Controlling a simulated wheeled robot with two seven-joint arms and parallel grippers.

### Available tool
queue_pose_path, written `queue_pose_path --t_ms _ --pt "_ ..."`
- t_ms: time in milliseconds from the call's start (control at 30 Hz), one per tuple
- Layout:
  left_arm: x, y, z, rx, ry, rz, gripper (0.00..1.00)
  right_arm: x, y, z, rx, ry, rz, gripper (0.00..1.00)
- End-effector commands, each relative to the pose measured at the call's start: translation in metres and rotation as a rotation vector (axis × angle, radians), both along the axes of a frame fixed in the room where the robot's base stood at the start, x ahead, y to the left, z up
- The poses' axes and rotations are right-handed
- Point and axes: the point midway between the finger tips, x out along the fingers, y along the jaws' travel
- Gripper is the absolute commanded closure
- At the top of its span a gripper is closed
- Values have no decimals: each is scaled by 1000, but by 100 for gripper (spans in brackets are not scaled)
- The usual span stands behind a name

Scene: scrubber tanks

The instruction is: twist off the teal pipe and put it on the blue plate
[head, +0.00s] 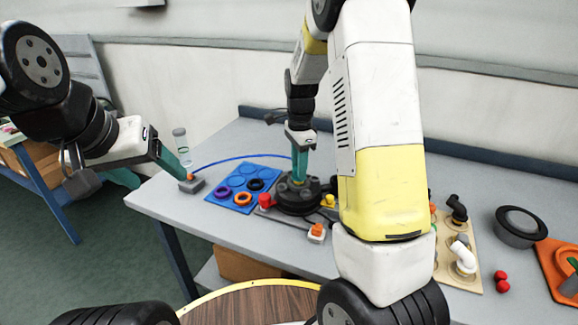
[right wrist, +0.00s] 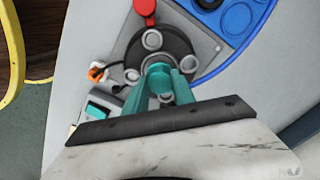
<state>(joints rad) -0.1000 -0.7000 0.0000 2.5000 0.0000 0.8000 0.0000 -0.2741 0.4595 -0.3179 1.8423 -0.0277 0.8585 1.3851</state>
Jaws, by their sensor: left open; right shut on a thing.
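The teal pipe (right wrist: 161,80) shows in the right wrist view, end-on and upright at the middle of a dark round base (right wrist: 181,47). My right gripper (head: 299,178) points down over this base (head: 298,199) and is shut on the pipe; its teal fingers hide the pipe in the head view. The blue plate (head: 237,181) lies left of the base, with round recesses; a purple, an orange and a dark ring sit on it. Its edge also shows in the right wrist view (right wrist: 240,42).
A red knob (head: 265,200) and an orange button box (head: 316,233) flank the base. A wooden board with fittings (head: 470,280) and a dark round bowl (head: 520,225) are right.

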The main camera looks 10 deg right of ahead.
Motion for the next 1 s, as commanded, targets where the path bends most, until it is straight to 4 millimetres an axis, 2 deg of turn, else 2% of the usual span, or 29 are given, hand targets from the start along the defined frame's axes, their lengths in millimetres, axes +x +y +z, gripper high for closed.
queue_pose_path --t_ms 167,367,600,800,1000 --pt "0 0 0 0 0 0 31 1 0 1 0 -2 3 100" --pt "0 0 0 0 0 0 31 1 0 1 0 -2 130 100" --pt "0 0 0 0 0 0 31 1 0 1 0 -2 141 100" --pt "0 0 0 0 0 0 31 1 0 1 0 -2 268 100" --pt "0 0 0 0 0 0 31 1 0 1 0 -2 270 100"
